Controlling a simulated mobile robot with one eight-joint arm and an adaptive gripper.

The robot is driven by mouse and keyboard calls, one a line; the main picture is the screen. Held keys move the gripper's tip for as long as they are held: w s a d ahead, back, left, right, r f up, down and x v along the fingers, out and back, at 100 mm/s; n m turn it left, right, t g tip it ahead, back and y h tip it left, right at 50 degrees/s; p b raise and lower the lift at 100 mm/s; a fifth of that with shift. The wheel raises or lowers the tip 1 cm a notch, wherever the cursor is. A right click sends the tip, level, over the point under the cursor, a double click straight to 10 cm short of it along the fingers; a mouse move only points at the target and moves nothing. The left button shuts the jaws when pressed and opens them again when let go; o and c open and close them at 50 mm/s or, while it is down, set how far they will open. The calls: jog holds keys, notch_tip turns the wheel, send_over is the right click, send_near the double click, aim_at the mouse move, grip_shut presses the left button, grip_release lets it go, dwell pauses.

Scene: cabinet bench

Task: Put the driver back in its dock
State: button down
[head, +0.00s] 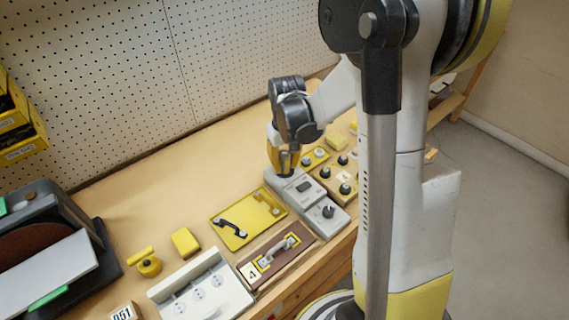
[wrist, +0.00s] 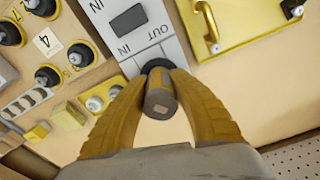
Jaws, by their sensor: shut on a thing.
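My gripper (head: 284,160) points down over the far end of a grey panel (head: 276,181) on the bench. Beyond the driver, a dark round part (wrist: 157,66) meets the grey panel (wrist: 163,38), marked IN and OUT. This panel looks like the dock. The driver hides the place where they meet, so I cannot tell how deep it sits.
A panel of black knobs (head: 343,172) lies right of the grey panel. A yellow plate with a black handle (head: 236,226) lies to its left. Nearer are a brown handle panel (head: 265,270) and a white tray (head: 200,287). The pegboard (head: 190,60) stands behind.

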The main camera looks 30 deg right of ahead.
aim_at(284, 153)
jog(key=shift+f, duration=0.15)
dwell(0.4)
jog(key=c, duration=0.9)
grip_release()
jog(key=shift+o, duration=0.2)
jog(key=shift+r+p, duration=2.4)
jog(key=shift+r, duration=1.15)
